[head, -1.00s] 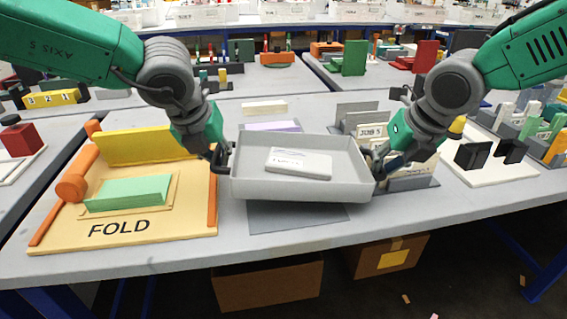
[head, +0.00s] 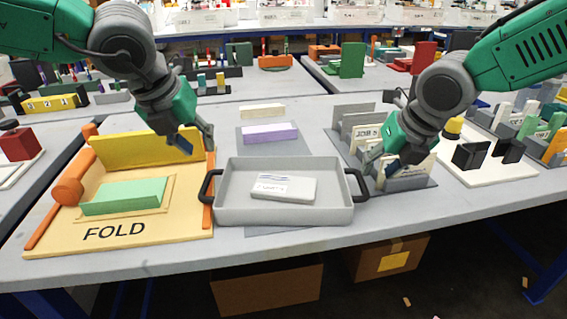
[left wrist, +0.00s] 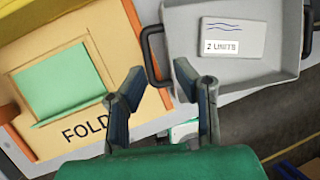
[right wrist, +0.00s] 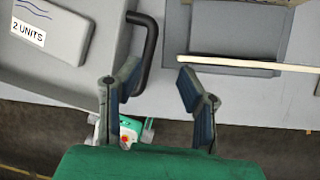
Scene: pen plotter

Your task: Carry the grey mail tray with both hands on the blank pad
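The grey mail tray (head: 283,213) rests level at the front middle of the table, with a white-labelled grey packet (head: 283,187) inside. It covers most of the blank grey pad (head: 272,231), whose front strip shows below it. Its dark left handle (head: 207,187) and right handle (head: 357,185) are free. My left gripper (head: 194,142) is open and empty, above and behind the left handle; the left wrist view shows its spread fingers (left wrist: 158,72). My right gripper (head: 383,165) is open and empty, above and right of the right handle; its fingers (right wrist: 158,72) are apart in the right wrist view.
A yellow FOLD board (head: 160,236) with orange bars and a green block stands left of the tray. Behind the tray, a purple block (head: 270,133) lies on another grey pad. A grey card rack (head: 405,185) is close on the right.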

